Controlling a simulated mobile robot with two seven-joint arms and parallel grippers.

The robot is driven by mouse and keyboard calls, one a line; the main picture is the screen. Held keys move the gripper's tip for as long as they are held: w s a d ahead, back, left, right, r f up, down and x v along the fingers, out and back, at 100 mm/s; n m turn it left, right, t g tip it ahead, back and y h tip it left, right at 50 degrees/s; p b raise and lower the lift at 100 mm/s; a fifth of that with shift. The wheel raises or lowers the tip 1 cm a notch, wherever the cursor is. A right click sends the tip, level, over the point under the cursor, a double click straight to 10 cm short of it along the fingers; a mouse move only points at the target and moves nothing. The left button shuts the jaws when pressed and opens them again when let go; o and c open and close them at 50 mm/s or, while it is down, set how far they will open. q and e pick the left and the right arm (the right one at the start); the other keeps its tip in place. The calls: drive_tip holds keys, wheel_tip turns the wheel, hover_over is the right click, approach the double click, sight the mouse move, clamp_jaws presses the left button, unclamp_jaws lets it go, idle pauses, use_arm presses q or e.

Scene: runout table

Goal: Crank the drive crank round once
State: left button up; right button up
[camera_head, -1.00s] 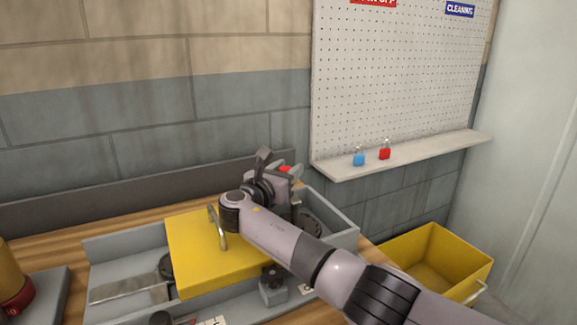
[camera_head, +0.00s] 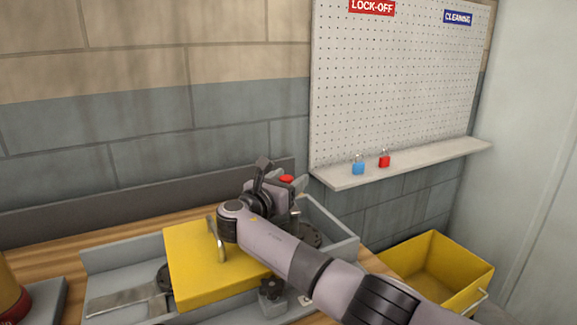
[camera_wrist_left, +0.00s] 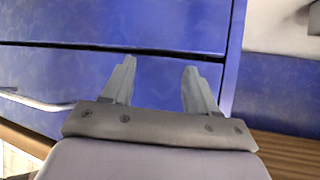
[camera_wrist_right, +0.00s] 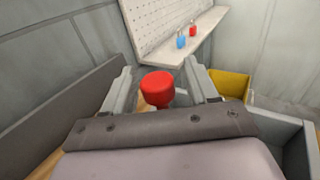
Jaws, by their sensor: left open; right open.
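The drive crank's red knob (camera_head: 286,180) shows just past my right gripper (camera_head: 284,187) at the back of the grey machine tray. In the right wrist view the red knob (camera_wrist_right: 158,88) stands between the two spread fingers of my right gripper (camera_wrist_right: 158,70), with gaps on both sides. That gripper is open and holds nothing. The rest of the crank is mostly hidden by my right wrist and arm. My left gripper (camera_wrist_left: 160,80) is open and empty in front of blue drawer fronts (camera_wrist_left: 80,90), and is outside the head view.
A yellow cover (camera_head: 195,270) with a metal handle (camera_head: 216,238) sits in the grey tray (camera_head: 110,256). A yellow bin (camera_head: 455,275) stands right. A blue padlock (camera_head: 358,168) and a red padlock (camera_head: 384,161) stand on the pegboard shelf (camera_head: 430,157).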

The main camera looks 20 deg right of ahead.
wheel_tip(320, 180, up, 20)
idle(0.4)
drive_tip(key=shift+f, duration=0.1)
